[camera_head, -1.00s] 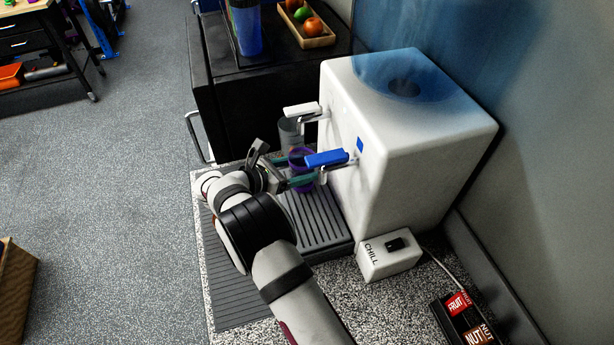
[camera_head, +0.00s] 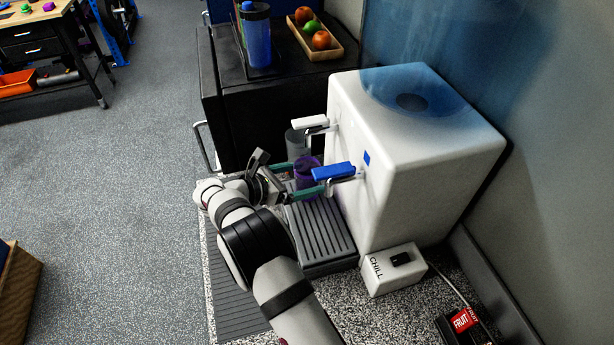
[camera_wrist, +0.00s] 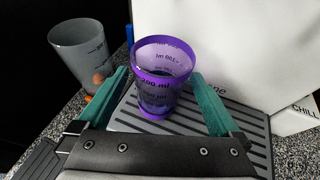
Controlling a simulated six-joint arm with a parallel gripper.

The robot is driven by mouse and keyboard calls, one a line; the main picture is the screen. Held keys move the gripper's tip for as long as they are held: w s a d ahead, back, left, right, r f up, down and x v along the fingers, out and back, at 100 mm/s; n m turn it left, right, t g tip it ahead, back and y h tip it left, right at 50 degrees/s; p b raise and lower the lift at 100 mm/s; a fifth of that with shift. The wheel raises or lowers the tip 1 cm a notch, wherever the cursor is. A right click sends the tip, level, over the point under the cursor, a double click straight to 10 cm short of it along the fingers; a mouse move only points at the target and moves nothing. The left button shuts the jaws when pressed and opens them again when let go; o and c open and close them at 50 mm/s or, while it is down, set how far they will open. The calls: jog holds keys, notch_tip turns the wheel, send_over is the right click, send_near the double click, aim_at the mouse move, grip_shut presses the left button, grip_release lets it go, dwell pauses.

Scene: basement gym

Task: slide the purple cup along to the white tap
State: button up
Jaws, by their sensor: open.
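The purple see-through cup (camera_head: 303,183) stands upright on the ridged drip tray (camera_head: 321,233), beside the blue tap (camera_head: 333,172), which partly covers it from above. The white tap (camera_head: 310,123) is farther back on the dispenser, with a grey cup (camera_head: 296,142) below or close by it. My gripper (camera_head: 304,180) is open, its teal fingers on either side of the purple cup. In the wrist view the purple cup (camera_wrist: 158,82) sits between the fingers, with gaps visible on both sides. The grey cup (camera_wrist: 80,52) stands to its left there.
The white dispenser (camera_head: 410,165) walls off the right side of the tray. A chill switch box (camera_head: 393,269) sits at its front corner. A black cabinet (camera_head: 222,110) stands behind, with a blue bottle (camera_head: 257,40) and fruit tray (camera_head: 337,50) on it.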

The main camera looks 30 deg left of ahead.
jog(key=v, duration=1.4)
jog(key=shift+s+r, duration=0.25)
jog(key=s+d+r+m+g+h, duration=0.1)
jog(key=s+d+r+m+g, duration=0.1)
jog(key=d+m+g, duration=0.9)
jog(key=s+d+r+m+g+h, duration=0.1)
jog(key=s+d+r+m, duration=0.35)
jog(key=d, duration=1.25)
jog(key=s+d+m+y, duration=0.9)
jog(key=s+d+m, duration=0.1)
jog(key=m, duration=1.1)
jog(key=shift+s+d+f+y, duration=0.2)
jog(key=shift+s+d+y, duration=0.2)
jog(key=shift+s, duration=0.3)
